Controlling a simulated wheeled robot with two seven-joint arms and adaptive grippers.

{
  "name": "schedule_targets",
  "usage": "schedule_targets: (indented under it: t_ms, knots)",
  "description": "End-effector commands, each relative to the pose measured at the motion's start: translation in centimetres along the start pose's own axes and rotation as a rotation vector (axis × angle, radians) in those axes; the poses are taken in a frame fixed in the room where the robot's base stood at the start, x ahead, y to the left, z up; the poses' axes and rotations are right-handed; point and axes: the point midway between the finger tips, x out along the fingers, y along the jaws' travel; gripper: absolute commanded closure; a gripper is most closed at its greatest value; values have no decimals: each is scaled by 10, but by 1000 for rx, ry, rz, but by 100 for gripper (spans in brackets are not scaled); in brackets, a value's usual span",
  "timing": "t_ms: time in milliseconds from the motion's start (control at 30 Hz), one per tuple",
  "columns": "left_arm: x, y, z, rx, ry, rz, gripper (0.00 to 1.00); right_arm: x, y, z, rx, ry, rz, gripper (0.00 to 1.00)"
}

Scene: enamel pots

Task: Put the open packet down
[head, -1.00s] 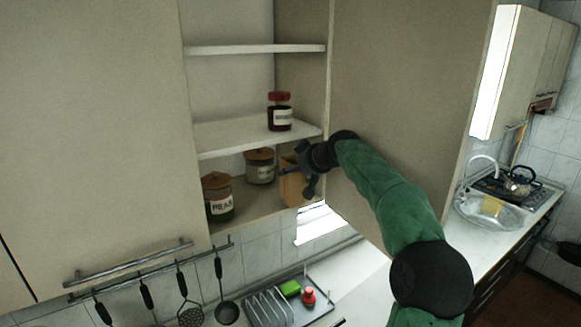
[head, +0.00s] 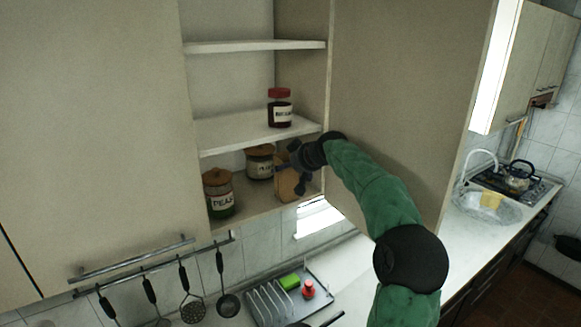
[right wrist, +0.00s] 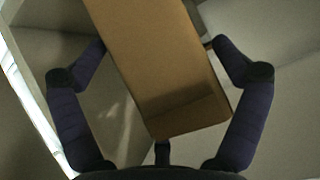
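The tan packet (head: 287,184) is on the bottom shelf of the open wall cupboard, at its right end. My right gripper (head: 293,171) is in front of it and partly hides it. In the right wrist view the packet (right wrist: 160,70) is a plain brown block, slanted in the picture, between the spread fingers of my right gripper (right wrist: 160,62). The fingertips are near its two sides, and I cannot tell whether one touches. The packet's open end is not visible. My left gripper is out of view.
Left of the packet stand a lidded jar (head: 260,162) and a jar labelled PEAS (head: 218,194). A red-lidded jar (head: 280,107) stands on the shelf (head: 235,132) above. Utensils and a dish rack (head: 268,306) are below.

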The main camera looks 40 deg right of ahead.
Motion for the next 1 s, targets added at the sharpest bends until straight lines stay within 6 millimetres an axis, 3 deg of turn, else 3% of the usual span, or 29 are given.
schedule_targets:
  t_ms: [367,467,1000]
  knots:
    - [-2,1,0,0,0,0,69,-2,0,-2,0,1,0,0]
    - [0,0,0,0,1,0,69,-10,1,-3,0,5,2,0]
    - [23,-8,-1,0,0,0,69,-105,0,-2,-1,3,1,0]
